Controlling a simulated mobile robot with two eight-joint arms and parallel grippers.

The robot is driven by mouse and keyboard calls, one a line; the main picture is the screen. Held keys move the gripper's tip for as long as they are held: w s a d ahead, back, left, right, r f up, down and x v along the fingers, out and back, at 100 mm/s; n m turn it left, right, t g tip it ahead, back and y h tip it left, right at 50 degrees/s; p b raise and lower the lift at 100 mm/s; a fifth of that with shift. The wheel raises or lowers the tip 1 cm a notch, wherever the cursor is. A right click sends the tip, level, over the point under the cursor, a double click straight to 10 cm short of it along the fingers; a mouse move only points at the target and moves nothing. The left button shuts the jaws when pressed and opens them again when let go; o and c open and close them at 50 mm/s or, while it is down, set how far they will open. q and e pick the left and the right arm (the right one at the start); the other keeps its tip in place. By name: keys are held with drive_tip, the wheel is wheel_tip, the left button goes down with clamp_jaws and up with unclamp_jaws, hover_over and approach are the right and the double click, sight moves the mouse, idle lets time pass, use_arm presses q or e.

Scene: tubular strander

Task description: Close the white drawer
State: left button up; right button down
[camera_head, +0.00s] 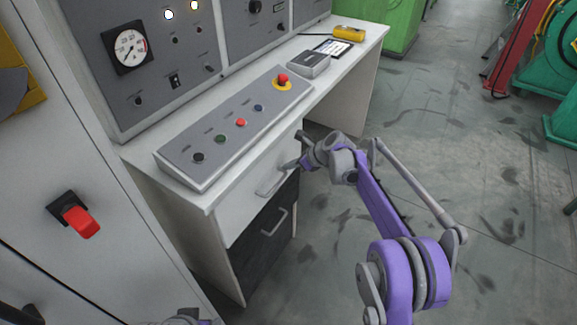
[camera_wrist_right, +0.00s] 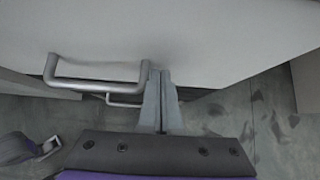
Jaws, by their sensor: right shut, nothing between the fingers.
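The white drawer (camera_head: 246,204) is the upper one under the desk top, with a pale bar handle (camera_head: 270,184). In the head view its front lies close under the desk edge, and I cannot tell how far out it stands. My right gripper (camera_head: 291,164) is shut and empty at the drawer front, just beside the handle. In the right wrist view the shut fingers (camera_wrist_right: 161,74) point at the white front (camera_wrist_right: 215,45), right of the handle (camera_wrist_right: 95,85). Touch is unclear. No left gripper fingers can be made out.
A dark lower drawer (camera_head: 262,240) with its own handle sits below. A sloped button panel (camera_head: 230,131) with a red emergency button (camera_head: 282,79) stands on the desk (camera_head: 345,62). A grey cabinet (camera_head: 85,190) is at left. Open floor (camera_head: 460,140) lies to the right.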

drive_tip(key=s+d+f+p+v, duration=0.1)
drive_tip(key=f+p+v, duration=0.1)
drive_tip(key=v, duration=1)
drive_tip(key=s+d+r+n+h, duration=0.1)
drive_tip(key=s+r+n, duration=0.2)
drive_tip(key=s+n, duration=0.35)
drive_tip(key=s+d+f+n+h, duration=0.2)
drive_tip(key=s+n, duration=0.4)
drive_tip(key=s, duration=0.6)
drive_tip(key=s+d+f+n+h, duration=0.2)
drive_tip(key=s+n, duration=0.4)
drive_tip(key=s, duration=0.6)
drive_tip(key=s+d+f+n+h, duration=0.25)
drive_tip(key=s+n, duration=0.45)
drive_tip(key=s, duration=0.6)
use_arm(q)
wheel_tip(320, 180, up, 21)
drive_tip(key=t+p, duration=0.1)
drive_tip(key=p, duration=1.5)
drive_tip(key=shift+w+d, duration=0.35)
drive_tip(key=shift+w, duration=0.1)
use_arm(e)
wheel_tip(320, 180, up, 18)
drive_tip(key=w, duration=0.3)
drive_tip(key=shift+m, duration=0.35)
drive_tip(key=shift+s+r, duration=0.1)
drive_tip(key=shift+r, duration=0.05)
